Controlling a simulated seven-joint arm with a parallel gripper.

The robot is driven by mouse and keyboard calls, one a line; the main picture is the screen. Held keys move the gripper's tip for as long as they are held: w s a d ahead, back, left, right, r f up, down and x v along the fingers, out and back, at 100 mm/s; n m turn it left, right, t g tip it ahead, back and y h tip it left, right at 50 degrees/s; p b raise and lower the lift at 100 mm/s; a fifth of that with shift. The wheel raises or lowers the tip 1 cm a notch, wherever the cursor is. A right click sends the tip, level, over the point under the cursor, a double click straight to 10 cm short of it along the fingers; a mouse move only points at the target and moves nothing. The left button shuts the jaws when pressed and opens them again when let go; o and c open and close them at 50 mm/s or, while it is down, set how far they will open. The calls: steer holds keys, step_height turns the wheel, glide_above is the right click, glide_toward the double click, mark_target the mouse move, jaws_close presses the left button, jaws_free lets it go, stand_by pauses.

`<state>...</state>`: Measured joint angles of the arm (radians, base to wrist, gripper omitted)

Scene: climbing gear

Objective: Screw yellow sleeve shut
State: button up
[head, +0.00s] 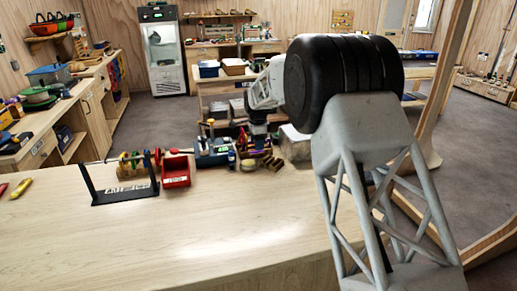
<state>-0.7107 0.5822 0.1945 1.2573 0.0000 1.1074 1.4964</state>
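A black stand (120,193) with a thin crossbar is on the wooden workbench (200,220) at centre left.
A red bin (176,171) stands just right of the stand. A blue box (212,152) and mixed small gear are at the far edge near my gripper. A yellow item (20,188) lies at the far left. The bench's front and middle are clear.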

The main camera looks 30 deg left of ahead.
steer(key=shift+f, duration=0.55)
stand_by(0.4)
steer(key=shift+w+a, duration=0.5)
steer(key=shift+r, duration=0.1)
steer(key=shift+s+a+r, duration=0.1)
steer(key=shift+r, duration=1.2)
steer(key=shift+s+d, duration=0.5)
steer(key=shift+d, duration=0.05)
stand_by(0.4)
steer(key=shift+f, duration=1.4)
